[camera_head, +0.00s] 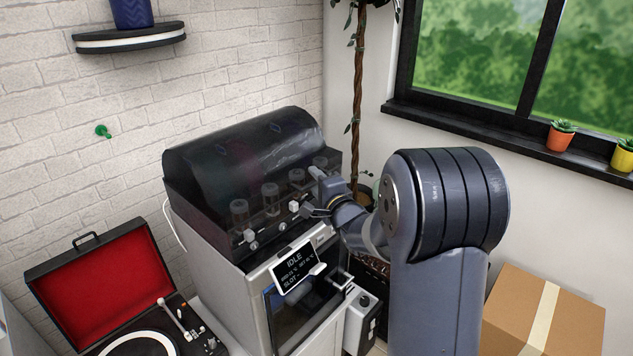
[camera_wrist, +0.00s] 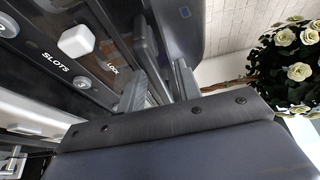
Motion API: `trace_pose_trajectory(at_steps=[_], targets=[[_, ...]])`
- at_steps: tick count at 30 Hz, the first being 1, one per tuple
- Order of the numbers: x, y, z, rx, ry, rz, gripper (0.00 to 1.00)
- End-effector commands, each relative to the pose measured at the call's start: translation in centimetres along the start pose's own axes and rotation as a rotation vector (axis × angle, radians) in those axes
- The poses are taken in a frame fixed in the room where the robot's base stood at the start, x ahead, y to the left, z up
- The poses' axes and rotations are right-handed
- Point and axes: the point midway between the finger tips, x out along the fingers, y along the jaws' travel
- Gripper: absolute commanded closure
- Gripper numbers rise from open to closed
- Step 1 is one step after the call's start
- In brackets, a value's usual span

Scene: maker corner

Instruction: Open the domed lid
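The domed lid (camera_head: 235,150) is dark and see-through, and sits down over the top of a grey machine (camera_head: 222,285). In the wrist view, part of the dark lid (camera_wrist: 178,25) shows at the top. My gripper (camera_head: 318,195) is at the lid's front right edge. In the wrist view my gripper (camera_wrist: 160,88) has its two fingers apart, near a grey bar (camera_wrist: 146,42) at the lid's edge. I cannot tell whether the fingers touch it. The contact area is partly hidden by my arm in the head view.
Clear jars (camera_head: 271,199) stand under the lid. A screen reading IDLE (camera_head: 296,270) and knobs are on the machine's front. A red-lined record player (camera_head: 100,270) stands left, a cardboard box (camera_head: 540,315) right. A rope-like plant stem (camera_head: 356,90) rises behind; white flowers (camera_wrist: 290,60) show in the wrist view.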

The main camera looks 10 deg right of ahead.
Motion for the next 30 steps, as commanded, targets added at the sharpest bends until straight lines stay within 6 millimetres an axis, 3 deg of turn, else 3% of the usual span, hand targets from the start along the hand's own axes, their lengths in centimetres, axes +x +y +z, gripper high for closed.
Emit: trace_pose_trajectory(at_steps=[3, 15, 30], targets=[[-0.02, 0.01, -0.01, 0.000, 0.000, 0.000, 0.68], [-0.05, 0.01, -0.02, 0.000, 0.001, 0.000, 1.00], [-0.03, -0.20, 0.13, -0.001, 0.000, 0.004, 1.00]])
